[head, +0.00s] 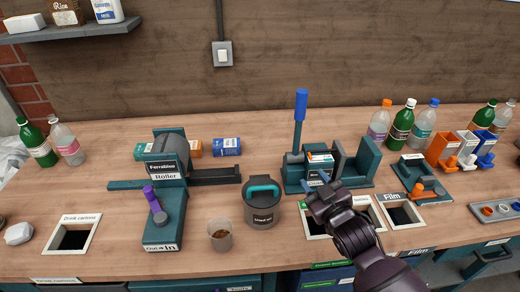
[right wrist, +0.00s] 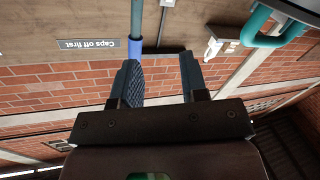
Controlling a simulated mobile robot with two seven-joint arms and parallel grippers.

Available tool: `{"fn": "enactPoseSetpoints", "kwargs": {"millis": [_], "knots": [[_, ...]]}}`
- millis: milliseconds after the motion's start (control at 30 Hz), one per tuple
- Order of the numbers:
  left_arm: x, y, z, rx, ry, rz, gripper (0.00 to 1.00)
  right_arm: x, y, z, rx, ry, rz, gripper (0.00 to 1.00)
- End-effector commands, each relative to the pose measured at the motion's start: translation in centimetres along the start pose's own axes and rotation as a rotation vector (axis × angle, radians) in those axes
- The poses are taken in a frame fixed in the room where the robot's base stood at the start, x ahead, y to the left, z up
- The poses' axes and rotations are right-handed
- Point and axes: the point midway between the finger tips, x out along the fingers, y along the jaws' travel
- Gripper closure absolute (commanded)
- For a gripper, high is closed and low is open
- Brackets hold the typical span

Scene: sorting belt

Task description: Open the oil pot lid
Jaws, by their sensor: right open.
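The oil pot (head: 262,212) is a dark grey pot standing on the bench, left of centre in the head view. Its lid has a teal arched handle (head: 262,187), and the lid sits on the pot. A teal arch that looks like this handle shows at the top right of the right wrist view (right wrist: 270,35). My right gripper (head: 314,184) is to the right of the pot, apart from it, in front of the press. In the right wrist view its two fingers (right wrist: 163,82) are spread with nothing between them. My left gripper is not in view.
A cup with brown contents (head: 220,236) stands just left of the pot. The roller (head: 166,215) is farther left. The press (head: 350,178) with its blue lever (head: 301,105) stands behind my right gripper. Bench openings (head: 75,238) lie on both sides. Bottles stand along the back.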

Motion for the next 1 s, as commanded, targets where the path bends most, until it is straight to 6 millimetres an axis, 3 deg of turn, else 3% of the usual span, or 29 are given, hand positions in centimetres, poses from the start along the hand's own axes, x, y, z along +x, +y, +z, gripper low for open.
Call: {"fn": "enactPoseSetpoints", "kwargs": {"millis": [33,200,433,700,900,1000], "knots": [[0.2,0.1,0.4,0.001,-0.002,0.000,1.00,1.6,-0.1,-2.1,-0.044,0.062,-0.011,0.60],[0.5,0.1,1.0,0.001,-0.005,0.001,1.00,5.5,-0.8,-9.2,-0.204,0.270,-0.041,0.60],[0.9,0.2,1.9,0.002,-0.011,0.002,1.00,8.5,-3.0,-18.9,-0.458,0.574,-0.075,0.60],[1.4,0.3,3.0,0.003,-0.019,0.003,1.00,8.8,-7.2,-28.6,-0.819,0.966,-0.117,0.60],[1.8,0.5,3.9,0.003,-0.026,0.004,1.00,7.3,-11.3,-33.0,-1.148,1.281,-0.168,0.60],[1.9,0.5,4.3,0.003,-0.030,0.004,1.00,6.5,-13.3,-33.8,-1.340,1.442,-0.209,0.60]]}}
